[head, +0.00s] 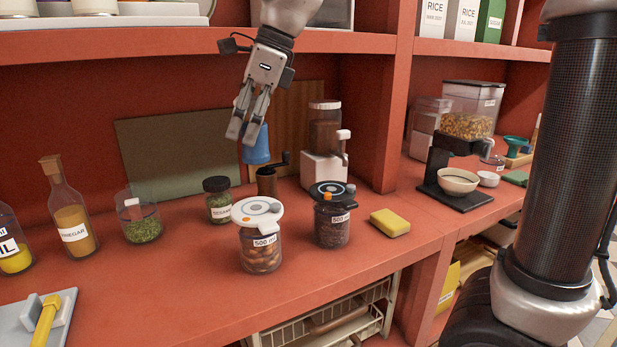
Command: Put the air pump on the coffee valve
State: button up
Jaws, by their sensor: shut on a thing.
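My gripper (244,132) is shut on the blue air pump (257,150), which hangs upright with its wider end down. The pump is in the air above the shelf, behind the white-lidded canister and left of the coffee canister. The coffee canister (332,228) is a clear jar of dark contents, labelled 500, with a black lid (329,197). The lid carries a small orange part and other small knobs; which one is the valve is too small to tell. The pump is apart from this lid.
A white-lidded canister of nuts (261,252) stands left of the coffee canister. A hand grinder (267,183) and a white dispenser (323,168) stand behind. A yellow sponge (390,222) lies to the right. A dark spice jar (218,204) stands left. The front shelf strip is clear.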

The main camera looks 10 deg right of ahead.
aim_at(332, 189)
jog(key=i+l+u, duration=0.15)
jog(key=l+u, duration=0.15)
jog(key=l, duration=0.6)
jog(key=l+u, duration=0.25)
jog(key=l, duration=0.6)
